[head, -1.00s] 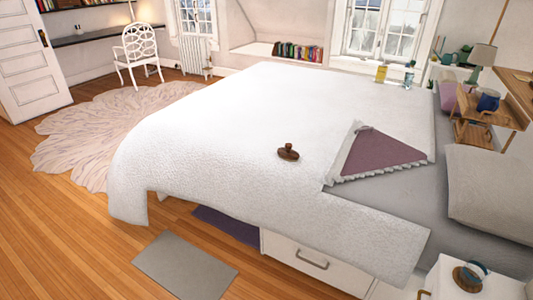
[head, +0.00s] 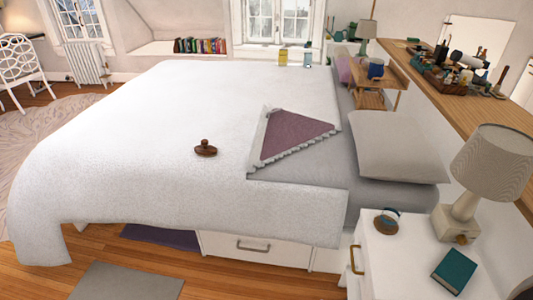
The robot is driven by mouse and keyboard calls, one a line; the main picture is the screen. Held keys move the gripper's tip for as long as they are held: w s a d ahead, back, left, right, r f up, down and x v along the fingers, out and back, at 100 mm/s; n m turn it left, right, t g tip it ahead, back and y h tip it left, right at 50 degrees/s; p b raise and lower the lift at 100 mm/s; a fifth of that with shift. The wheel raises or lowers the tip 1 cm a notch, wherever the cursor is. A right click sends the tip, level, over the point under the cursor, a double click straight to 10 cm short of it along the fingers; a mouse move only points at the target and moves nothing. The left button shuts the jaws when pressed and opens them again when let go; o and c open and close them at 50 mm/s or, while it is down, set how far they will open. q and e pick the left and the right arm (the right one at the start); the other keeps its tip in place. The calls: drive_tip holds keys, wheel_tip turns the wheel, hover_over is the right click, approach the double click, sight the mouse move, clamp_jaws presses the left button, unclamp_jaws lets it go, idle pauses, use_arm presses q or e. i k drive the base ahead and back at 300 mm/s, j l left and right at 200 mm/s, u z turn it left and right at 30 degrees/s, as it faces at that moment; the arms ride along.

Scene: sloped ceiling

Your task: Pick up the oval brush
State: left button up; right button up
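A small dark brown oval object with a rounded knob on top, which looks like the oval brush (head: 206,149), rests on the white bedspread (head: 150,130). It lies left of the folded purple blanket (head: 293,137), a short way from its edge. Nothing covers it. Bristles cannot be made out. Neither of my grippers shows in the head view.
The bed stands ahead with a grey pillow (head: 398,145) at right. A white nightstand (head: 395,262) at lower right holds a lamp (head: 490,165), a teal book (head: 455,268) and a small round brown-and-blue object (head: 386,221). Wooden floor (head: 40,282) shows at lower left.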

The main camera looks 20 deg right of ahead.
sight(204, 150)
drive_tip(key=j+z, duration=0.1)
drive_tip(key=z, duration=0.3)
drive_tip(key=i+j+z, duration=0.15)
drive_tip(key=z, duration=0.25)
drive_tip(key=j+z, duration=0.1)
drive_tip(key=z, duration=0.25)
drive_tip(key=j+z, duration=0.25)
drive_tip(key=j, duration=0.2)
drive_tip(key=i+j+z, duration=0.1)
drive_tip(key=j+z, duration=0.2)
drive_tip(key=j, duration=0.2)
